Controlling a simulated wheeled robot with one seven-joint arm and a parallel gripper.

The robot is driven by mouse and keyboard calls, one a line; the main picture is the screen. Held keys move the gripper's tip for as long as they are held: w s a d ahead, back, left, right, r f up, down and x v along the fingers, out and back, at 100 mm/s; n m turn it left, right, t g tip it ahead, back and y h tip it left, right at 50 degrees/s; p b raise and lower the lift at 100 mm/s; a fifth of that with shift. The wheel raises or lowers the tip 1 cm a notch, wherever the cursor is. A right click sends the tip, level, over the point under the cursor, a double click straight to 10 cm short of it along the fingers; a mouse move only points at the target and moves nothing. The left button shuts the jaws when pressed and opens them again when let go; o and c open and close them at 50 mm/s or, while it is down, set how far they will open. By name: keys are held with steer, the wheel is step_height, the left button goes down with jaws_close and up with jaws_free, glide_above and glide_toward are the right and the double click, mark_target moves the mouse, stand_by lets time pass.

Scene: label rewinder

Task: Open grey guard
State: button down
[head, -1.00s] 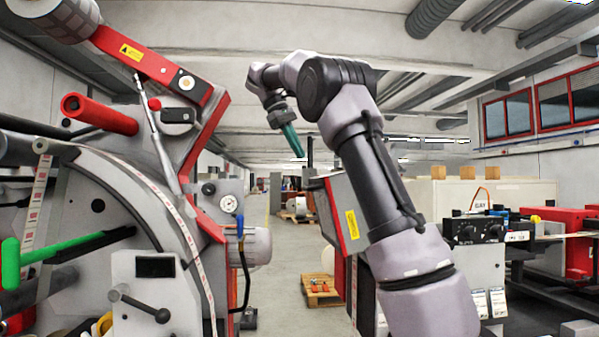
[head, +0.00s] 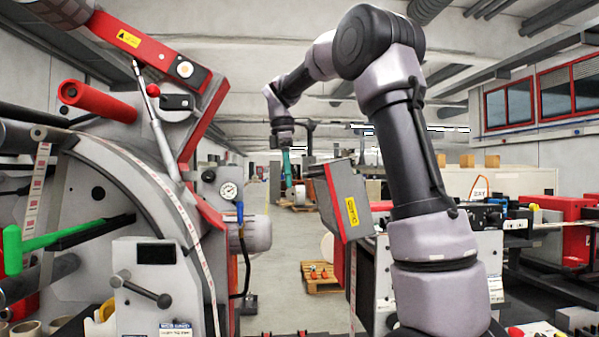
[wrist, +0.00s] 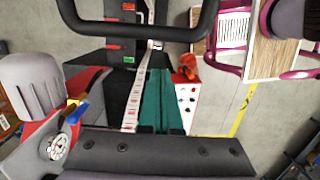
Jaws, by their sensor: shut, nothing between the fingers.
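My gripper (head: 288,180) hangs in the open space between the machine at left and the panel at right, fingers down. In the wrist view its teal fingers (wrist: 160,103) lie together, shut and empty. A grey panel with a red edge and yellow label (head: 342,205) stands right of the gripper in the head view, beside my arm. A large grey curved plate (head: 130,185) is on the left machine. I cannot tell for sure which is the grey guard. The fingers touch neither in the head view.
The left machine carries a pressure gauge (head: 228,191), a red roller (head: 97,101) and a green bar (head: 60,232). A dark looped bar (wrist: 140,32) crosses the top of the wrist view. A pallet (head: 322,280) lies on the floor behind.

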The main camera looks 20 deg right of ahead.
steer(key=shift+s+d+r, duration=0.15)
steer(key=shift+d+r, duration=0.35)
steer(key=shift+d, duration=0.3)
steer(key=shift+s+d+r, duration=0.15)
steer(key=shift+d+r, duration=0.3)
steer(key=shift+d, duration=0.3)
steer(key=d+r+y, duration=0.1)
steer(key=d+r, duration=0.1)
steer(key=s+d+r+y, duration=0.1)
steer(key=d+r+y, duration=0.1)
steer(key=d, duration=0.1)
steer(key=d+r+y, duration=0.1)
steer(key=d+r, duration=0.1)
steer(key=d, duration=0.1)
steer(key=shift+s+t, duration=0.25)
steer(key=shift+t, duration=0.15)
steer(key=shift+a, duration=0.1)
step_height(320, 180, up, 9)
steer(key=a, duration=0.1)
steer(key=shift+a+r, duration=0.2)
